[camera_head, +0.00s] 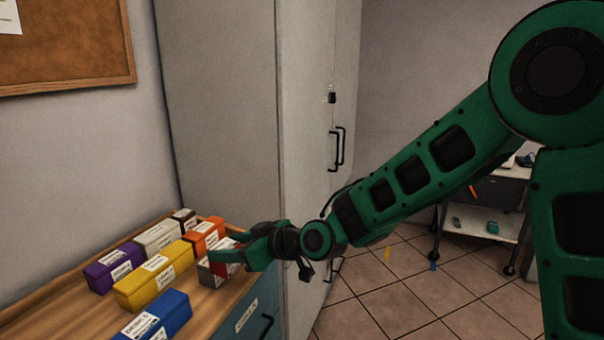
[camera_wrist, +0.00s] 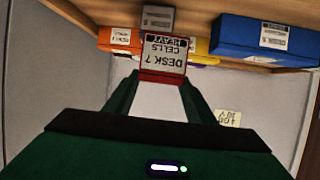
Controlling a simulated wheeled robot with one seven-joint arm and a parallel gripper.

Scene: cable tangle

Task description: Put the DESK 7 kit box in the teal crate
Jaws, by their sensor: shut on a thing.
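The DESK 7 box (camera_wrist: 163,56) is red with a white label reading "DESK 7 CELLS HEAVY", upside down in the wrist view. My gripper (camera_wrist: 160,90) is shut on it, with one finger on each side. In the head view the red box (camera_head: 232,268) is mostly hidden by my gripper (camera_head: 243,256), at the right edge of the wooden top. I cannot tell whether it touches the surface. I see no teal crate in either view.
The wooden top (camera_head: 70,313) holds a purple box (camera_head: 113,268), yellow box (camera_head: 153,286), blue box (camera_head: 155,317), orange box (camera_head: 207,233) and grey boxes close by. A tall cabinet (camera_head: 225,110) stands behind. A cart (camera_head: 480,222) stands at right across open tiled floor.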

